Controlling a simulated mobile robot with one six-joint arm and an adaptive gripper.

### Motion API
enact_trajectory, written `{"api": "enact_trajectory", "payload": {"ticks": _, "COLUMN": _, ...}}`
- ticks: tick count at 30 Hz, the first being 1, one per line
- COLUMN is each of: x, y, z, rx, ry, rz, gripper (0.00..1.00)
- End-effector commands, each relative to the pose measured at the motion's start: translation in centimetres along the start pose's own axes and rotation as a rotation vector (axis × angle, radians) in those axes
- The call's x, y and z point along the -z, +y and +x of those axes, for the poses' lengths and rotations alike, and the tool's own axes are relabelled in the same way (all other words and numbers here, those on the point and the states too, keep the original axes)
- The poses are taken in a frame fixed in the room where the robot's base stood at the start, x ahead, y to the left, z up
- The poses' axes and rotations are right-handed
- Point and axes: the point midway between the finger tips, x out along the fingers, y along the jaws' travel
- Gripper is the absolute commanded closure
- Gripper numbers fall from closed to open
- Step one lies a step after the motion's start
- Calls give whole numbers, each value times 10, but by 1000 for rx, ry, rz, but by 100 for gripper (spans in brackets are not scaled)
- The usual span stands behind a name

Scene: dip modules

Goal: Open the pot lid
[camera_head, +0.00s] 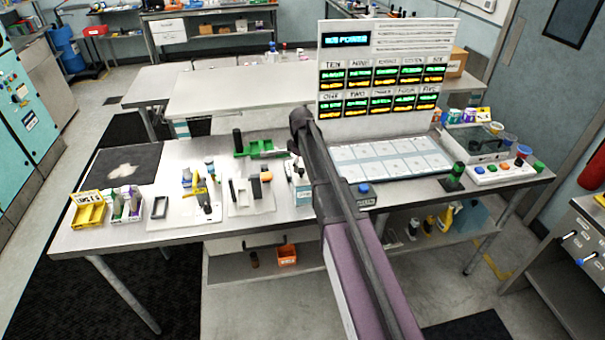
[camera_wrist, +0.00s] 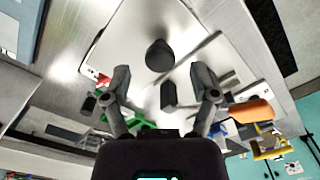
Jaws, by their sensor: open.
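My gripper (camera_wrist: 163,88) is open in the wrist view, its two dark fingers spread apart. A small dark block (camera_wrist: 168,95) shows in the gap between them; I cannot tell how far below the fingertips it is. A dark rounded piece (camera_wrist: 160,55) stands on a pale plate (camera_wrist: 200,25) beyond the fingertips, apart from them. I cannot tell whether it is the pot lid or its knob. No pot is clearly recognisable. In the head view my arm crosses the bench and the gripper itself cannot be made out.
An orange cylinder (camera_wrist: 250,112) lies right of the fingers. A tall display panel (camera_head: 384,80) stands behind a pale grid board (camera_head: 390,160).

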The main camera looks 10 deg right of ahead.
Motion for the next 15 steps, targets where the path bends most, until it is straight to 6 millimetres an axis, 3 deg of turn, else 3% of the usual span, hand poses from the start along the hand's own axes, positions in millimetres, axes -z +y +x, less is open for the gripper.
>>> {"api": "enact_trajectory", "payload": {"ticks": 6, "x": 0, "y": 0, "z": 15, "rx": 0, "ry": 0, "rz": 0, "gripper": 24}}
{"api": "enact_trajectory", "payload": {"ticks": 15, "x": 0, "y": 0, "z": 19, "rx": 0, "ry": 0, "rz": 0, "gripper": 24}}
